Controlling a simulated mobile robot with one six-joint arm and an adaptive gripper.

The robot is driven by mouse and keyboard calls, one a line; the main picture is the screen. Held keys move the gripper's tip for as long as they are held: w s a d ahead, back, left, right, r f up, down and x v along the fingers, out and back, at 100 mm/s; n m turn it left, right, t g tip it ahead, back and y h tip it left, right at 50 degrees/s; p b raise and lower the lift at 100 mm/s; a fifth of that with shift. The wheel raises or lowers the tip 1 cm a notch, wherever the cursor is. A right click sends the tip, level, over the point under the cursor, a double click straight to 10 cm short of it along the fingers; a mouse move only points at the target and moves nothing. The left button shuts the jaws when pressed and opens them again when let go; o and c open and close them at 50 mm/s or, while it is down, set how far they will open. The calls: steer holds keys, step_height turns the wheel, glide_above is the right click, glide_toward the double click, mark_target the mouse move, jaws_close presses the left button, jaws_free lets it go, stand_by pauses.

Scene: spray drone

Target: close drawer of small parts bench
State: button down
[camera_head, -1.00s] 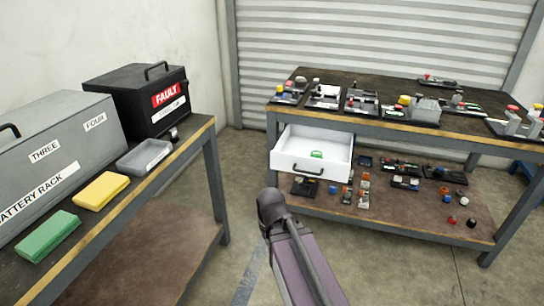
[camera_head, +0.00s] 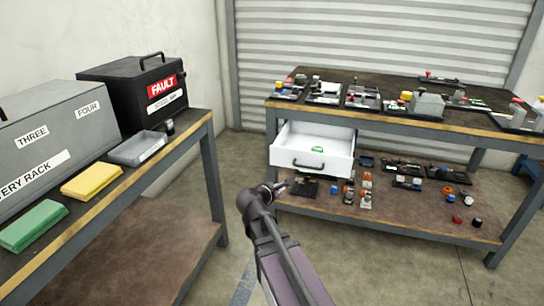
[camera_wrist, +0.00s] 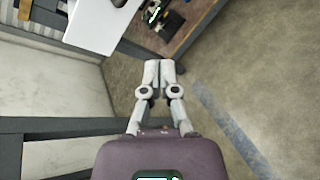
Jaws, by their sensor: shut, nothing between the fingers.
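The small parts bench (camera_head: 400,126) stands at the right in the head view. Its white drawer (camera_head: 290,158) is pulled out under the top, with a dark handle (camera_head: 308,166) on its front and a green item (camera_head: 317,149) inside. My gripper (camera_head: 281,186) is just below and left of the drawer front in the head view, apart from it as far as I can tell. In the wrist view my gripper (camera_wrist: 160,64) has its fingers together and empty. The white drawer (camera_wrist: 100,22) shows there at the upper left, beyond the fingertips.
Small parts lie on the bench top and on its lower shelf (camera_head: 400,215). At the left, another bench (camera_head: 165,155) holds a grey battery rack (camera_head: 60,150), a black fault box (camera_head: 130,100), a grey tray (camera_head: 137,148) and yellow and green blocks. Open floor lies between the benches.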

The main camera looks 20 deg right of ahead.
mark_target(275, 147)
steer(key=w+a+r+n+t+b, duration=0.2)
steer(key=w+a+r+n+t, duration=0.2)
steer(key=n, duration=0.7)
steer(key=shift+w+a+r+n+t, duration=0.15)
steer(key=shift+w+a+n+t, duration=0.25)
steer(key=shift+w+t, duration=0.6)
steer(key=x, duration=1.4)
steer(key=x, duration=1.9)
steer(key=shift+d, duration=0.2)
steer(key=shift+a, duration=0.1)
